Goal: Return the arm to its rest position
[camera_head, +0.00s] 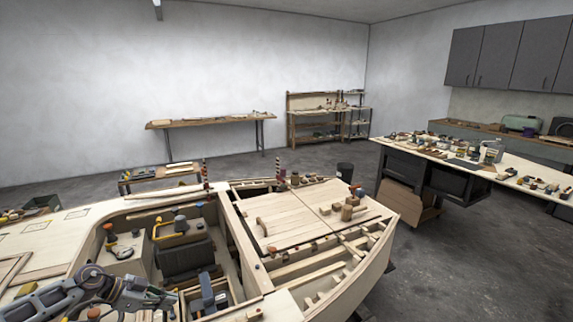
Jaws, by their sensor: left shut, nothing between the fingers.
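My left arm (97,284) comes in at the lower left corner, over the near side of the plywood hull (366,278). My left gripper (170,299) points to the right, shut and empty, in front of the hull's open cockpit. A dark seat (186,261) stands in the cockpit behind the gripper. Whether the gripper touches the hull cannot be told from this view. My right gripper does not show.
Wooden blocks and tools (348,208) lie on the hull's deck. A long workbench (449,153) with many small items stands at the right, and a narrow table (206,122) at the back wall. The grey floor (480,250) at the right is clear.

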